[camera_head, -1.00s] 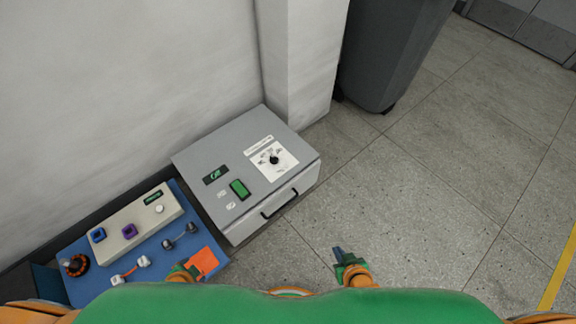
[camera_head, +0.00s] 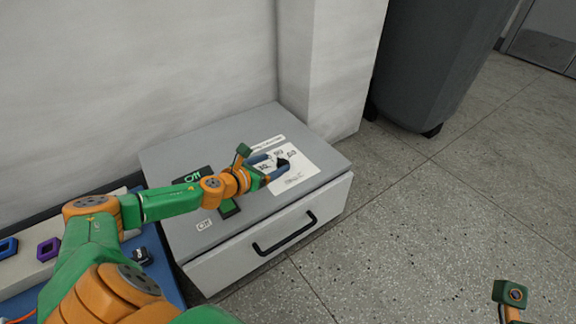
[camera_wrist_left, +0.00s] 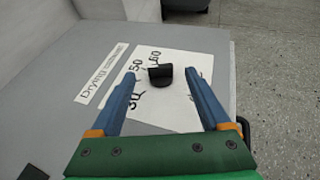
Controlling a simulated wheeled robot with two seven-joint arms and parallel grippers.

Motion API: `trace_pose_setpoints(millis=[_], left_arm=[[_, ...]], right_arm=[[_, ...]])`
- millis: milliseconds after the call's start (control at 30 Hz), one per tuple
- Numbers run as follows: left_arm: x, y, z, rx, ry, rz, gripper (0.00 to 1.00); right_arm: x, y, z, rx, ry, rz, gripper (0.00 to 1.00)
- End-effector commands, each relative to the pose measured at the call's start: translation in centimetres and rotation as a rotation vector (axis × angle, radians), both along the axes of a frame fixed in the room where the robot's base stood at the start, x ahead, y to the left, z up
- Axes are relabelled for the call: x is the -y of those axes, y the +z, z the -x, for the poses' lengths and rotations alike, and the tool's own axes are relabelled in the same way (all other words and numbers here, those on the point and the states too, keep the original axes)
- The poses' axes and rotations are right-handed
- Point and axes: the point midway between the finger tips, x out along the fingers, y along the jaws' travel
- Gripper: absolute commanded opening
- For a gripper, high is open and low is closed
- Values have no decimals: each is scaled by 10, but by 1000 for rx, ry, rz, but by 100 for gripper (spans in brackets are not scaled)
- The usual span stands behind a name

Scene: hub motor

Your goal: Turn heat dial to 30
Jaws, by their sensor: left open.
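The heat dial is a small black knob (camera_head: 282,163) on a white label (camera_head: 298,174) on top of the grey drying box (camera_head: 215,143). In the left wrist view the knob (camera_wrist_left: 160,73) sits on the label, with printed numbers 30, 50 and 60 around it. My left gripper (camera_head: 276,167) is open over the label. In the left wrist view its two blue fingers (camera_wrist_left: 168,90) stand on either side, with the knob just beyond and between them, apart from both. The knob's exact pointing is hard to tell. My right gripper is not clearly shown; part of the right arm (camera_head: 510,295) shows at lower right.
The box has a green display (camera_head: 193,178), a green switch (camera_head: 229,208) and a front drawer with a black handle (camera_head: 285,235). A white wall stands behind. A dark bin (camera_head: 440,60) stands at the right. A blue board (camera_head: 165,270) with parts lies left.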

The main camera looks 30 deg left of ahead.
Motion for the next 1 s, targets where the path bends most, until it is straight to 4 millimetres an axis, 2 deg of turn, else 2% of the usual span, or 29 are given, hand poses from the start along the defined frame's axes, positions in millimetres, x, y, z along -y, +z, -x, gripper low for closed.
trace_pose_setpoints(millis=[100, 267, 600, 667, 900, 1000], left_arm=[[1, -7, -18, 4, 1, 3, 80], [1, -15, -33, 1, 2, 3, 80], [2, -17, -38, -2, 2, 4, 80], [2, -17, -38, -2, 2, 4, 66], [2, -17, -38, -1, 2, 4, 2], [2, -16, -38, -1, 2, 5, 0]], right_arm=[[1, -3, 1, 16, 2, -5, 0], [2, -5, 3, 36, 5, -14, 0], [2, -3, 4, 47, 7, -16, 0], [2, -3, 4, 47, 7, -16, 0], [2, -4, 3, 46, 6, -16, 0], [2, -3, 3, 45, 6, -16, 0]])
